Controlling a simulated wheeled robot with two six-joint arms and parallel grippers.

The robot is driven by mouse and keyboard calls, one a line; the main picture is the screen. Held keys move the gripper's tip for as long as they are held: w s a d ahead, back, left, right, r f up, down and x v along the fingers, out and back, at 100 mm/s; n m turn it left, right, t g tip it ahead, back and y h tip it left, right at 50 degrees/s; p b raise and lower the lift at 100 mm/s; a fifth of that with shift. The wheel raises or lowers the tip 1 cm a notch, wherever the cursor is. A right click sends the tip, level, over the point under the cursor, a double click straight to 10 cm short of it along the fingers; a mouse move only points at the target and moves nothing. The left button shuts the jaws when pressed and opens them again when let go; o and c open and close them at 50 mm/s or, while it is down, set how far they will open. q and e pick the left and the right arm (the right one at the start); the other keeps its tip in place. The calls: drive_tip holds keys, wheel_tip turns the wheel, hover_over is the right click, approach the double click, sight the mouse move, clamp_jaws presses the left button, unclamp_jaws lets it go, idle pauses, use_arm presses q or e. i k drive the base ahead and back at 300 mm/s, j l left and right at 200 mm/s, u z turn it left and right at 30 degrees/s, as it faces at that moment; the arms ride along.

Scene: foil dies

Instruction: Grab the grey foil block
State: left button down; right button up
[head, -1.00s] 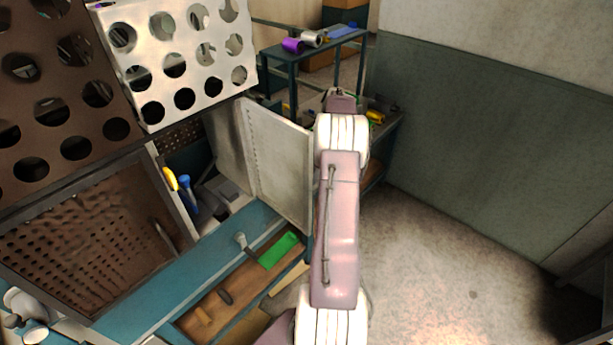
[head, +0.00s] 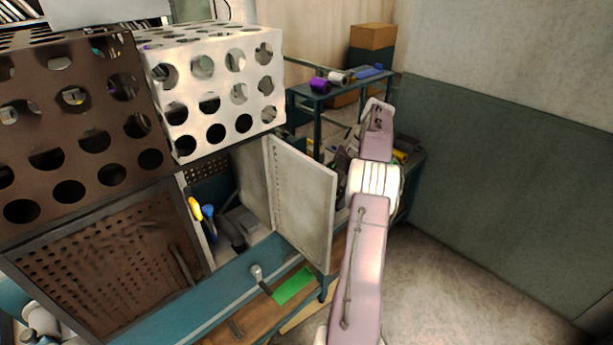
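I cannot make out the grey foil block for certain. Small grey items (head: 240,222) lie inside the open cabinet, left of its pale door (head: 303,205). A pale grey roll (head: 337,79) lies on top of the far teal cart beside a purple roll (head: 318,85). One of my arms reaches up from the bottom, right of the cabinet door, and ends near the far cart. Its gripper fingers cannot be seen; the arm hides that area. My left gripper does not show.
A white box with round holes (head: 215,88) and a brown one (head: 75,125) stand above the cabinet. A green piece (head: 294,286) lies below the open door. The teal cart (head: 320,125) stands behind my arm. Floor (head: 445,275) at the right is clear.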

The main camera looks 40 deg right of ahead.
sight(247, 223)
drive_tip(key=k, duration=1)
